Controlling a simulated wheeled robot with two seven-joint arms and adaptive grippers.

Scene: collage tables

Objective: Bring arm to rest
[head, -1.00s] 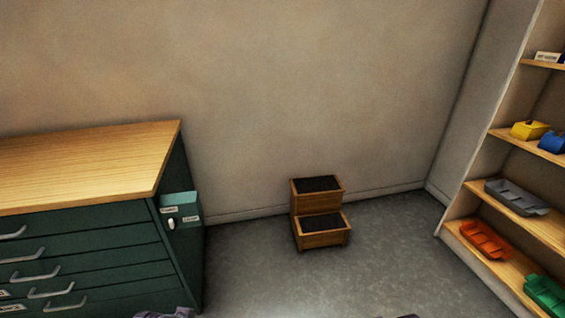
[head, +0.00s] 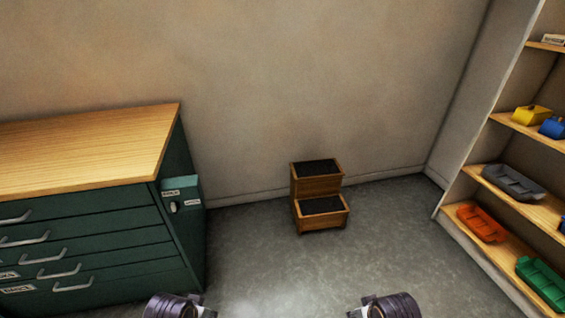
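At the bottom edge of the head view, the dark ringed end of my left arm shows left of the middle. The matching dark ringed part of my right arm shows right of the middle, at about the same height. Small metallic pieces stick out from both. The two parts are well apart and neither touches anything that I can see. No gripper fingers show in the picture.
A green drawer cabinet with a wooden top (head: 90,143) stands at the left, a small green box (head: 181,194) on its side. A wooden step stool (head: 318,186) stands by the wall. Shelves (head: 490,252) at the right hold coloured trays and dispensers. The floor (head: 270,265) between is clear.

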